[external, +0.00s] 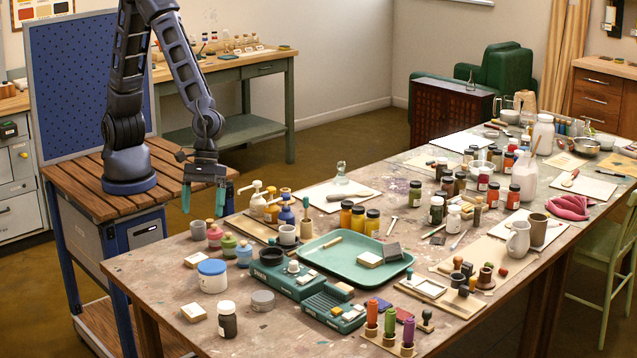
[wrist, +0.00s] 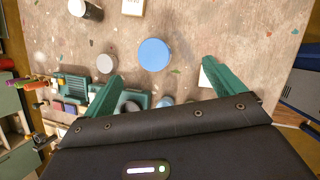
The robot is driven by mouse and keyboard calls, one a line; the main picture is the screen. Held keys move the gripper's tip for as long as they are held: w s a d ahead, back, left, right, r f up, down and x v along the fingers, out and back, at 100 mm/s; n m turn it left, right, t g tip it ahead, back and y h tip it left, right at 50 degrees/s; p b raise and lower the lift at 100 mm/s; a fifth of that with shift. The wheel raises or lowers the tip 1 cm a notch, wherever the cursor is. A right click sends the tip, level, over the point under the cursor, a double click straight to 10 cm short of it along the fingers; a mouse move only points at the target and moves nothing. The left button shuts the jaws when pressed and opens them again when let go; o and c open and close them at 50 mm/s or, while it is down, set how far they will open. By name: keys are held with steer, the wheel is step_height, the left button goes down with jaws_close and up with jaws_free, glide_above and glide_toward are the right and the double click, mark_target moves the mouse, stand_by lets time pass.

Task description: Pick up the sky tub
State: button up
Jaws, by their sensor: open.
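The sky tub, a round white tub with a sky-blue lid (external: 212,275), stands upright near the table's front left edge. In the wrist view its lid (wrist: 154,54) shows from above, ahead of and between my fingers. My gripper (external: 203,200) points down with green fingers spread and nothing between them. It hangs above and behind the tub, near the table's left edge, clear of it. Both fingers also show in the wrist view (wrist: 163,72). A smaller light-blue pot (external: 244,253) stands behind the tub to the right.
A grey tin (external: 262,301), a dark white-capped jar (external: 227,318) and a pale block (external: 193,312) stand in front of the tub. Another pale block (external: 198,259) lies behind it. A green stamp-like station (external: 287,278) stands to its right. The table left of the tub is bare.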

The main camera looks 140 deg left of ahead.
mark_target(212, 278)
steer(key=w+f+n, duration=0.1)
steer(key=f, duration=0.2)
steer(key=w+f+n, duration=0.1)
steer(key=f, duration=0.2)
steer(key=w+f+n, duration=0.1)
steer(key=f+n, duration=0.1)
steer(key=f, duration=0.1)
steer(key=shift+w+a+f, duration=0.1)
steer(key=shift+w+a, duration=0.05)
steer(key=shift+a, duration=0.1)
steer(key=shift+x, duration=5.2)
steer(key=shift+a, duration=0.1)
steer(key=c, duration=1.2)
